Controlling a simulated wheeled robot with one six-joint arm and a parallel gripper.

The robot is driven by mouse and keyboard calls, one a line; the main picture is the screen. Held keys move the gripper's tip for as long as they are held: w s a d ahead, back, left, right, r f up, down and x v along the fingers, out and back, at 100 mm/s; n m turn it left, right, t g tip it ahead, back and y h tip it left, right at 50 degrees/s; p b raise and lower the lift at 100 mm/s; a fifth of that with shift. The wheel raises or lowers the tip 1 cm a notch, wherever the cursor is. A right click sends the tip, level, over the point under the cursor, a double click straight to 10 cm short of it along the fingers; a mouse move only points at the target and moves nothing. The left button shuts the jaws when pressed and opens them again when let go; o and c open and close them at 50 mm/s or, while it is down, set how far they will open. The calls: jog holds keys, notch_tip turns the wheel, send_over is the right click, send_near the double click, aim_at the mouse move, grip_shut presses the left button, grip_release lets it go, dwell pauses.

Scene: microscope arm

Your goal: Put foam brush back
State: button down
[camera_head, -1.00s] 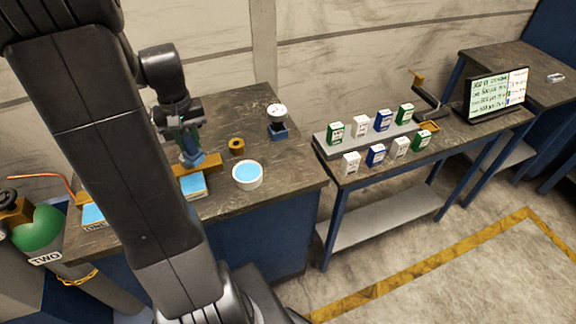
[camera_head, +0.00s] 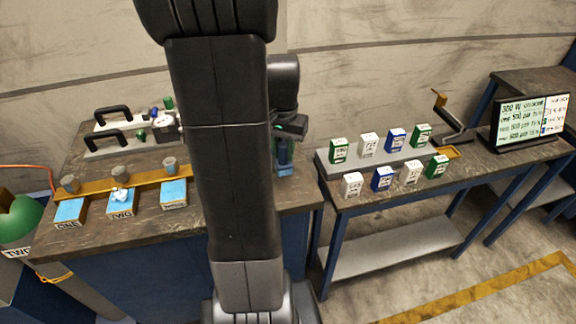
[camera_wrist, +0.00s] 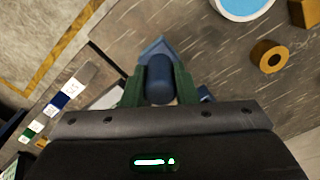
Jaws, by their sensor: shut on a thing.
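My gripper (camera_wrist: 160,85) is shut on a dark blue rounded handle (camera_wrist: 160,72), which I take to be the foam brush's. A lighter blue, angular piece (camera_wrist: 157,47) shows at its far end. I cannot tell whether it is the foam or a holder beneath. In the head view my gripper (camera_head: 284,150) is over the right end of the dark worktop (camera_head: 240,198). Light blue (camera_head: 285,171) shows just below the fingers. The blue-based object with a white top is not visible now; my arm may hide it.
A white bowl (camera_wrist: 247,8) of blue liquid and a brass ring (camera_wrist: 268,56) are close by. A yellow rack (camera_head: 97,184) with several cups and blue pads stands at left. Two black-handled plates (camera_head: 112,146) lie behind it. Small boxes (camera_head: 382,178) line the right bench.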

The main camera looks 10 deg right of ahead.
aim_at(283, 163)
jog(key=shift+f, duration=2.3)
jog(key=shift+f, duration=0.2)
jog(key=c, duration=1.1)
grip_release()
jog(key=shift+c, duration=0.2)
notch_tip(283, 163, up, 12)
jog(key=shift+r, duration=0.2)
